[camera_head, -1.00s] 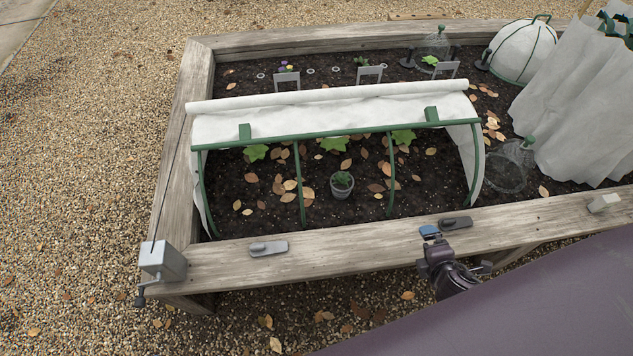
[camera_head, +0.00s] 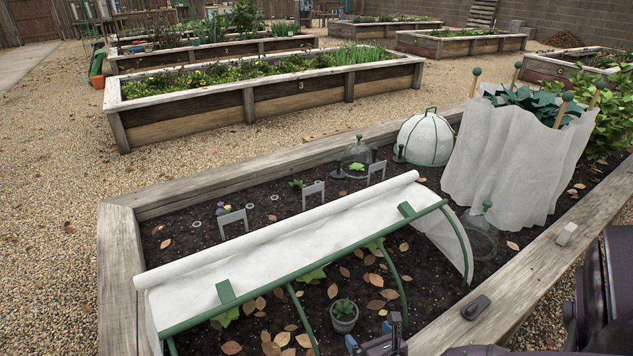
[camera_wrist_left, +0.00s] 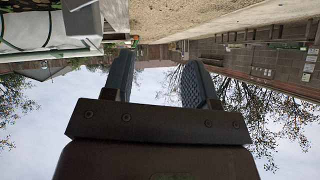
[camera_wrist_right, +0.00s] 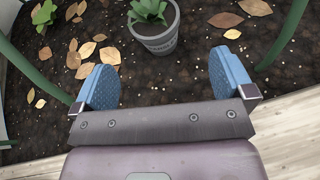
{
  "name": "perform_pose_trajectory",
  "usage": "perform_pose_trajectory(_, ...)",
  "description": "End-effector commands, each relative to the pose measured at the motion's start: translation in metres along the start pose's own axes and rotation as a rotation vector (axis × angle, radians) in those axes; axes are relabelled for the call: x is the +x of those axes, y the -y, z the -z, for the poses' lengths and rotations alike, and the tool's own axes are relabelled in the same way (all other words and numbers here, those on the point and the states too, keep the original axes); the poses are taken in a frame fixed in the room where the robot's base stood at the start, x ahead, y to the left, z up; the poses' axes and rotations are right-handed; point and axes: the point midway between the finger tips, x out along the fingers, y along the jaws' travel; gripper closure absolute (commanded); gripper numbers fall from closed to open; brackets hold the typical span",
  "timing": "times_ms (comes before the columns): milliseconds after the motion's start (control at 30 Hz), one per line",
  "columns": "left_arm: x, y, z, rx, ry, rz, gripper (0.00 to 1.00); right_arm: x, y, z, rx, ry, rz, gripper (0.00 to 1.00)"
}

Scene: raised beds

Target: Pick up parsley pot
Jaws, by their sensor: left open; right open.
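A small grey pot (camera_head: 344,322) with a green leafy plant stands upright on the soil under the green-framed row cover. My right gripper (camera_head: 374,333) is at the bottom of the head view, just in front of the pot and apart from it. In the right wrist view the pot (camera_wrist_right: 157,40) is beyond the open blue fingers (camera_wrist_right: 164,80), roughly in line with the gap between them. Nothing is between the fingers. My left gripper (camera_wrist_left: 160,75) shows only in its own wrist view, open and empty, away from the pot.
Green hoops (camera_head: 390,275) stand around the pot, with the white cover (camera_head: 270,245) rolled up above it. The wooden bed edge (camera_head: 500,300) lies in front. Leaves litter the soil. A clear cloche (camera_head: 480,238) stands to the right.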

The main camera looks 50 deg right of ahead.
Motion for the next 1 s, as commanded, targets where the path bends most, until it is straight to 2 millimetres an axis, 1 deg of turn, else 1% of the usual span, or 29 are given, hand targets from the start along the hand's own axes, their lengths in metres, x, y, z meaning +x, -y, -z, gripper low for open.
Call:
perform_pose_trajectory(33, 0.001, -0.001, -0.003, 0.001, 0.005, -0.002, 0.47, 0.003, 0.002, 0.003, -0.028, 0.004, -0.001, 0.0)
perform_pose_trajectory(167, 0.001, -0.001, -0.003, 0.002, 0.0, -0.002, 0.47, 0.009, 0.002, 0.001, -0.06, 0.019, -0.004, 0.0)
perform_pose_trajectory(233, 0.002, -0.001, -0.004, -0.002, -0.004, -0.001, 0.47, 0.016, 0.001, 0.001, -0.064, 0.02, -0.005, 0.0)
perform_pose_trajectory(500, 0.003, 0.001, -0.006, -0.023, -0.043, 0.008, 0.47, 0.052, 0.002, 0.002, -0.063, 0.017, -0.005, 0.0)
perform_pose_trajectory(767, 0.003, 0.002, -0.006, -0.033, -0.064, 0.012, 0.47, 0.069, 0.001, 0.0, -0.059, 0.018, -0.005, 0.0)
perform_pose_trajectory(1000, 0.003, 0.004, -0.008, -0.054, -0.107, 0.024, 0.47, 0.102, 0.002, 0.002, -0.061, 0.016, -0.004, 0.0)
